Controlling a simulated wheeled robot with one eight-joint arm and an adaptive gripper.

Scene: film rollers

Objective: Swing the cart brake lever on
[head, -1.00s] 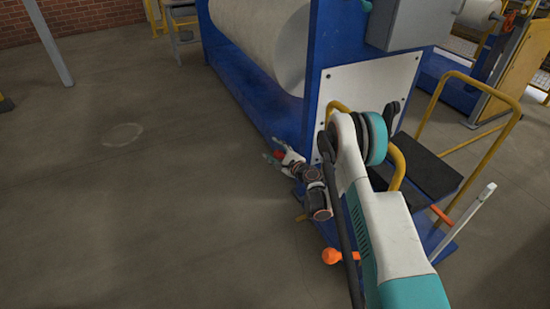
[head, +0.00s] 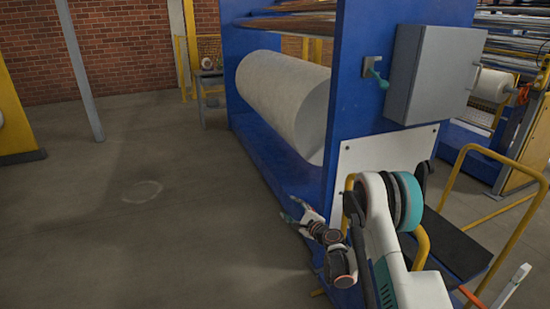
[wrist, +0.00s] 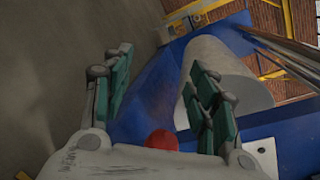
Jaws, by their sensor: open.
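My gripper (head: 297,211) is low beside the blue machine frame in the head view. In the wrist view its two finger pairs (wrist: 157,82) stand wide apart. A red ball (wrist: 161,139) shows between the finger bases; I cannot tell whether it is a knob or what it belongs to. No lever can be made out for sure as the cart brake. A pale upright bar (head: 513,287) and part of an orange handle (head: 470,297) show at the lower right of the head view. A teal-handled lever (head: 376,77) is on the blue frame.
A large white roll (head: 285,98) sits in the blue frame (head: 352,95), with a grey box (head: 432,75) beside it. A yellow rail (head: 515,215) and dark step (head: 462,250) are at the right. The floor (head: 120,240) at the left is open.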

